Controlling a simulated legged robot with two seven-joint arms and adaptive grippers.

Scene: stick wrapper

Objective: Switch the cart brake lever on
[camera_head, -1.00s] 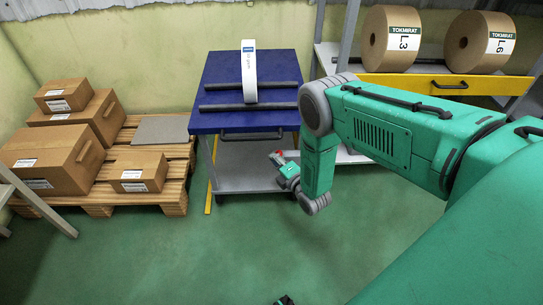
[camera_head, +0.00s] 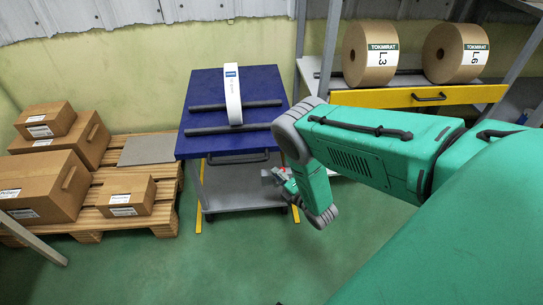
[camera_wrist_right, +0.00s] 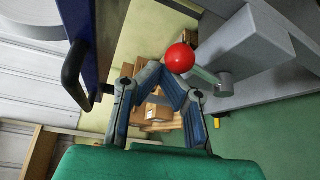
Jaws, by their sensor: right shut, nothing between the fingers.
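The brake lever shows in the right wrist view as a red ball knob (camera_wrist_right: 180,57) on a short grey-green arm (camera_wrist_right: 210,80), fixed to a grey part of the cart. The cart (camera_head: 200,98) has a blue top and a grey lower shelf. My right gripper (camera_wrist_right: 163,69) is shut and empty, its fingertips meeting just left of the knob. They look very close to it; contact cannot be told. In the head view my right gripper (camera_head: 273,174) is small, at the cart's right side, partly hidden by my wrist. My left gripper is not in view.
A white strap roll (camera_head: 233,95) stands on the cart between dark bars. A pallet (camera_head: 165,215) with cartons (camera_head: 50,185) is at left. A shelf with a yellow front (camera_head: 395,98) and two paper rolls (camera_head: 369,52) is at right. Green floor is clear in front.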

